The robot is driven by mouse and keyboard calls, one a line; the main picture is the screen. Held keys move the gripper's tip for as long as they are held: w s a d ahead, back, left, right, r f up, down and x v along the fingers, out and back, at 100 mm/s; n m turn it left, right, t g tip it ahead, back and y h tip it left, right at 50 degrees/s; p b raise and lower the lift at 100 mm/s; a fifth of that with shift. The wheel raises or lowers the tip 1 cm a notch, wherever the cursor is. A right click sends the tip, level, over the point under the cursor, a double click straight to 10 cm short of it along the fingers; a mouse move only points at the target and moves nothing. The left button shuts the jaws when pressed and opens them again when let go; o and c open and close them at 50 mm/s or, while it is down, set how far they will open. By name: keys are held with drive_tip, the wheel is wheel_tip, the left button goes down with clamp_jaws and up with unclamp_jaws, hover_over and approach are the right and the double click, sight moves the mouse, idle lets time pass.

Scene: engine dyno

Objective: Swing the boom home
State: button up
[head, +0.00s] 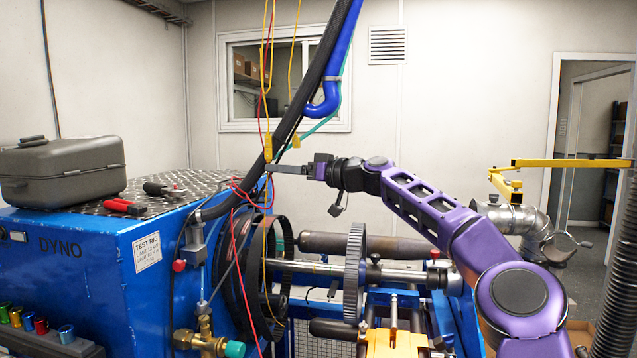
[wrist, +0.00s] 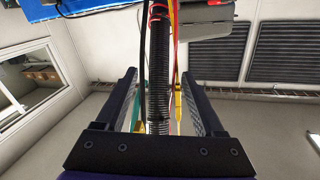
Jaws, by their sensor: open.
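My gripper (head: 273,169) is at the left end of my purple arm, level with the hanging hose bundle. In the wrist view my gripper (wrist: 159,85) is open, with a finger on each side of a black ribbed hose (wrist: 158,55). The hose lines up with the gap and neither finger visibly touches it. In the head view this black hose (head: 311,83) slants down from the top to the blue rig. A yellow jointed arm (head: 570,163) at the right, above a silver pipe, may be the boom; I cannot tell for certain.
Red and yellow cables hang beside the hose, with a blue hose (head: 341,58) behind. A grey case (head: 64,172) and red-handled tools lie on the blue rig (head: 95,262). A large gear (head: 355,272) stands below my arm. A doorway opens at the right.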

drive_tip(key=b+v, duration=0.1)
drive_tip(key=v, duration=0.8)
drive_tip(key=shift+b, duration=0.4)
drive_tip(key=shift+s+d, duration=0.15)
drive_tip(key=shift+c, duration=0.2)
